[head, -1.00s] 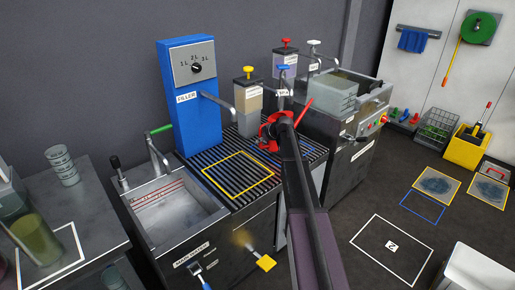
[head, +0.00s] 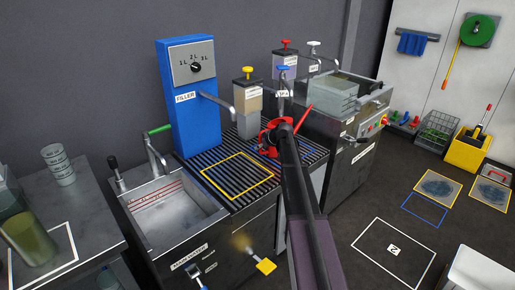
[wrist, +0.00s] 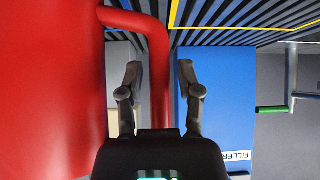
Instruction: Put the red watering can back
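The red watering can (head: 268,137) is at the right part of the slatted drain grate (head: 218,178), with its spout pointing up to the right. My arm hides part of it. My gripper (wrist: 158,80) is at the can's handle. In the wrist view the can's red body (wrist: 50,90) fills the left side, and its tubular handle (wrist: 158,50) runs between my two fingers. A small gap shows on each side of the handle, so the fingers are open around it.
A yellow outline (head: 238,198) on the grate is empty. The blue filler (head: 187,110) with its spout stands behind it, and the sink (head: 172,207) is to the left. Pump dispensers (head: 249,98) stand behind the can. A blue floor outline (head: 424,210) is empty.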

